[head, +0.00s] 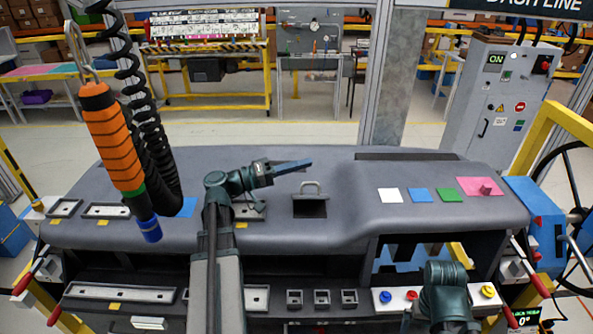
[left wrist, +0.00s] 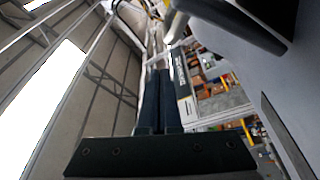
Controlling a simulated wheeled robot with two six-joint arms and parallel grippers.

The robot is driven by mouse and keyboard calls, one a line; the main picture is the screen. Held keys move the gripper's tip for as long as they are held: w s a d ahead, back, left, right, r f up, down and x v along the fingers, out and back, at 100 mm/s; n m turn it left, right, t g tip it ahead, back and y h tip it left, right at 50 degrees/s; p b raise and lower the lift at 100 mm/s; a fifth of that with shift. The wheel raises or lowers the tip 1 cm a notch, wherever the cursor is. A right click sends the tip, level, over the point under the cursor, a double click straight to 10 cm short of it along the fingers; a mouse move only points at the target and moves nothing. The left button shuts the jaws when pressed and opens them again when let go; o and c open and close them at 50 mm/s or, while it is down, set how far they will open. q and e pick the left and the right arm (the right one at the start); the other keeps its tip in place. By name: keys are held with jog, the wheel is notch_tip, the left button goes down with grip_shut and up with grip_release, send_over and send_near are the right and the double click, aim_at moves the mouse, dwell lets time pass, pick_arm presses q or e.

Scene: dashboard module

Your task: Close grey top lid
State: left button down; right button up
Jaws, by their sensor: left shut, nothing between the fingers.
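The grey dashboard module (head: 270,165) fills the middle of the head view. On its top, near the centre, a small dark rectangular opening (head: 310,209) shows, with a grey lid (head: 310,195) standing raised at its back edge and a handle (head: 311,185) on top. My left gripper (head: 308,163) is shut and empty, above the dashboard just behind and left of the handle, pointing right. Its closed fingers also show in the left wrist view (left wrist: 158,100). My right arm shows at the lower right; its fingers cannot be made out.
An orange hanging tool (head: 112,135) with a coiled black hose hangs at the left. White, blue, green and pink patches (head: 480,187) lie on the dashboard's right. Coloured buttons (head: 412,295) sit below, near my right arm. The dashboard top behind the lid is clear.

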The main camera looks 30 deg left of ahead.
pick_arm(q)
jog(key=shift+b+v, duration=0.8)
jog(key=shift+v, duration=0.45)
jog(key=v, duration=0.2)
jog(key=b+v, duration=0.1)
jog(key=v, duration=0.3)
jog(key=shift+a+f, duration=0.35)
jog(key=shift+s+a, duration=0.25)
jog(key=shift+s, duration=0.15)
pick_arm(e)
jog(key=shift+f, duration=0.95)
pick_arm(q)
jog(key=shift+d+f, duration=0.1)
